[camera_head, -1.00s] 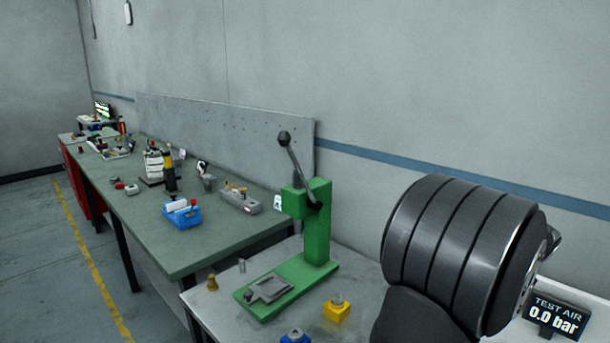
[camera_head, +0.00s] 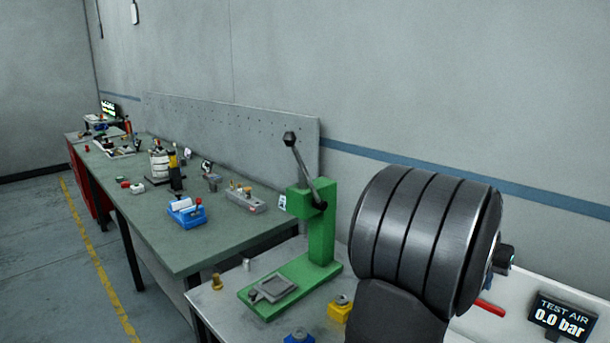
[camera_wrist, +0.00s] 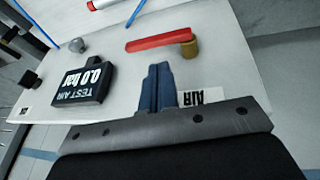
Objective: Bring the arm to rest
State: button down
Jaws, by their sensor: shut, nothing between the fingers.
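My gripper (camera_wrist: 158,88) shows in the wrist view, its two blue-grey fingers together with nothing between them. It is above a pale worktop (camera_wrist: 225,60). A red bar (camera_wrist: 158,44) and a brass cylinder (camera_wrist: 189,49) lie beyond the fingertips. In the head view my dark ribbed arm link stands in front of the right end of the bench and hides the gripper.
A black "TEST AIR 0.0 bar" display (camera_head: 563,317) stands at right; it also shows in the wrist view (camera_wrist: 84,84). A green lever press (camera_head: 320,225) stands left of my arm. A long green bench (camera_head: 150,228) with several tools runs away to the left.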

jog(key=shift+w+a+r+g+h, duration=0.1)
jog(key=shift+w+a+g+h, duration=0.2)
jog(key=shift+h, duration=0.1)
jog(key=c, duration=0.8)
grip_release()
jog(key=o, duration=0.4)
jog(key=shift+s+d, duration=0.2)
jog(key=shift+s, duration=0.05)
jog(key=o, duration=0.4)
jog(key=s+d+r, duration=0.1)
jog(key=s+d, duration=0.3)
jog(key=s, duration=0.4)
jog(key=s+d+r+g, duration=0.1)
jog(key=s+d+r, duration=0.1)
jog(key=s+d, duration=0.3)
jog(key=s, duration=0.3)
jog(key=shift+s, duration=0.2)
jog(key=s+d+r+n, duration=0.1)
jog(key=s, duration=0.8)
jog(key=s+d+r, duration=0.2)
jog(key=s, duration=0.6)
jog(key=s+x, duration=0.1)
jog(key=x, duration=0.9)
jog(key=shift+a+f+g, duration=0.15)
jog(key=shift+a+g, duration=0.05)
jog(key=shift+g, duration=0.2)
